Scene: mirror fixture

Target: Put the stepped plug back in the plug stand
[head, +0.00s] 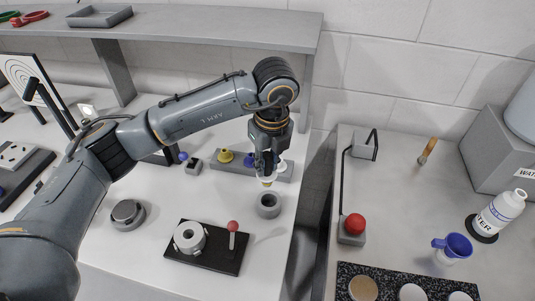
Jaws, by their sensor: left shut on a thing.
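My left gripper (267,170) points down, shut on a small piece, likely the stepped plug (267,183). Only a pale part and a yellow lower end of the piece show below the fingers. A grey ring-shaped block (268,204) with a round hole stands on the table just below it in the picture. The piece looks apart from the block. Behind the gripper is a low grey bar, likely the plug stand (217,168), with a yellow plug (225,156) and a blue-purple plug (251,159). My gripper hides part of its right half. My right gripper is not in view.
A black plate (207,262) carries a pale ring part and a red-knobbed lever (233,228). A round grey fixture (128,214) stands to the left. A raised grey shelf (200,30) runs behind. A gap separates this table from the right one.

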